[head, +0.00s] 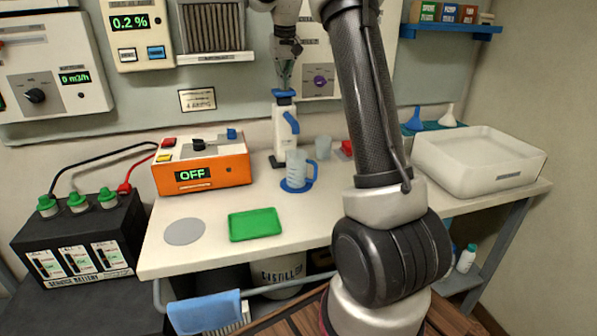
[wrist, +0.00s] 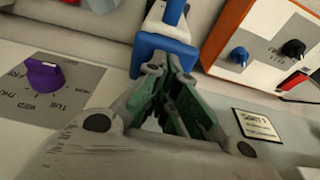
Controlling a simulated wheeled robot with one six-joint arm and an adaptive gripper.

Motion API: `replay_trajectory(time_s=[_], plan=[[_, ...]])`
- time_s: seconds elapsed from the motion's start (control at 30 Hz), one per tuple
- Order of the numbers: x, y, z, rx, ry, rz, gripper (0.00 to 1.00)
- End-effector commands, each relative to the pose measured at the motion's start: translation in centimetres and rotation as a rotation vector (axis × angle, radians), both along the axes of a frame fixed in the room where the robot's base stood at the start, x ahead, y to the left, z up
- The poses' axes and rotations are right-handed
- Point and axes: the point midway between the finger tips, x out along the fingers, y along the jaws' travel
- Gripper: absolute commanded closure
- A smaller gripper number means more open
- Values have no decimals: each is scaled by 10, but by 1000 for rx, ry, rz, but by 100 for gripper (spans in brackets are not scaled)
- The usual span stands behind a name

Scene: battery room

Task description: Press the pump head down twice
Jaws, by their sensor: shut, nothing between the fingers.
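The pump bottle (head: 284,132) is white with a blue handle and stands upright at the back of the bench. Its blue pump head (head: 283,93) is on top, and it also shows in the wrist view (wrist: 167,52). My gripper (head: 284,84) is above the pump head, pointing down, fingers together and empty. In the wrist view my gripper's fingertips (wrist: 172,66) overlap the blue head; I cannot tell whether they touch it. A clear measuring jug (head: 296,166) stands on a blue round coaster (head: 296,187) in front of the bottle.
An orange box reading OFF (head: 201,168) stands left of the bottle. A clear cup (head: 323,147) and a red item (head: 346,148) are to its right. A green tray (head: 255,224) lies in front, a white basin (head: 478,158) at right. Wall panels with a purple knob (wrist: 43,76) are behind.

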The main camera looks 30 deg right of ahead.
Motion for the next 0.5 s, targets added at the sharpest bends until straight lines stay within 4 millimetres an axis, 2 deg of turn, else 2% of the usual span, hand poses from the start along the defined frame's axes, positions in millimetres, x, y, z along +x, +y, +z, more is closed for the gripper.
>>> replay_trajectory(time_s=[0.5], plan=[[0, 0, 31, 0, -1, 0, 100]])
